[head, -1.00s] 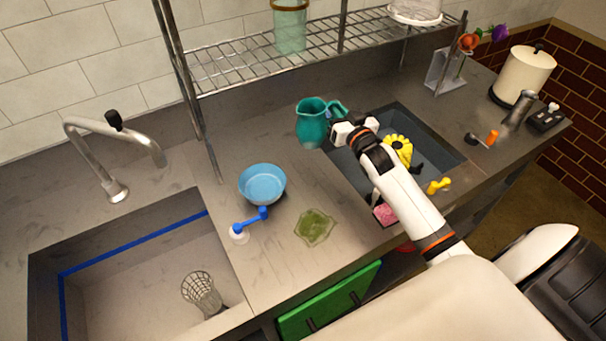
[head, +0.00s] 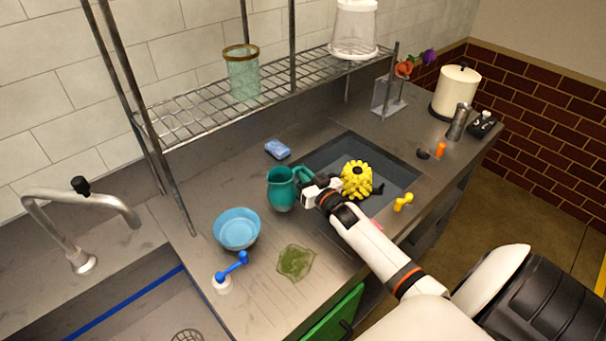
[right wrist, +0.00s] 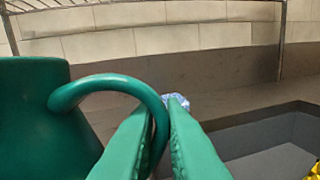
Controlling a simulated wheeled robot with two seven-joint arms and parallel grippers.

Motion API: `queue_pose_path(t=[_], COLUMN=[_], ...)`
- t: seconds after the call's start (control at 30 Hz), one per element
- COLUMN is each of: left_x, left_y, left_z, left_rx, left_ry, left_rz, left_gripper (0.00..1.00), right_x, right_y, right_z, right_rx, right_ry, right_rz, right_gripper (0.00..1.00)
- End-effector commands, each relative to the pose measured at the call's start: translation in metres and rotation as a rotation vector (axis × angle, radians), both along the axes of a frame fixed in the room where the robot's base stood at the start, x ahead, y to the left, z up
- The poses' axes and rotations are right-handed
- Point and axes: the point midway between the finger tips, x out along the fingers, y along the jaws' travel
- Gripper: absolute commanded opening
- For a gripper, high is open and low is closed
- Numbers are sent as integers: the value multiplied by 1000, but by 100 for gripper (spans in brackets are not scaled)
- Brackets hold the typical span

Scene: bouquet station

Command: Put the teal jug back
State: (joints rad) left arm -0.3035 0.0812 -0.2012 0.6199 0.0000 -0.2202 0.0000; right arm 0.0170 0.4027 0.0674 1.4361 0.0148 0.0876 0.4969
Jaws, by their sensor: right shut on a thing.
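The teal jug (head: 281,190) is upright over the counter, left of the dark sink basin; I cannot tell whether its base touches the counter. My right gripper (head: 307,181) is at the jug's right side, shut on its handle. In the right wrist view the jug's body (right wrist: 40,115) fills the left side, and its curved handle runs between the two green fingers (right wrist: 165,125). My left gripper is not in view.
A blue bowl (head: 237,229) and a green leafy mat (head: 296,262) lie near the jug. A blue sponge (head: 277,149) lies behind it. The basin (head: 397,172) holds a yellow flower-like thing (head: 356,179). A wire shelf (head: 190,120) with a glass vase (head: 242,73) stands behind.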

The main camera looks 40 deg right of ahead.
Motion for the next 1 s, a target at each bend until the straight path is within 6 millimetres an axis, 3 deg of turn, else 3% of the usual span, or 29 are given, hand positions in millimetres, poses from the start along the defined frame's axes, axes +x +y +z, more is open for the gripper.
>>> queue_pose_path(t=[0.43, 0.47, 0.5, 0.6, 1.0], left_x=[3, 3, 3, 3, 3], left_y=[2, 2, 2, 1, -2], left_z=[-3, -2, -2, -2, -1], left_rx=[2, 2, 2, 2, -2], left_ry=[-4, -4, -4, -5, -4], left_rz=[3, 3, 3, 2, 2], left_gripper=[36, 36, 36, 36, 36], right_x=[1, 0, 0, 0, -8], right_y=[0, 0, 0, 0, 1], right_z=[-8, -9, -8, -8, -7], right_rx=[1, 0, 0, 0, 0], right_ry=[-5, -2, -1, -1, -1], right_rz=[1, 1, 1, 1, 1], right_gripper=[0, 13, 20, 31, 31])
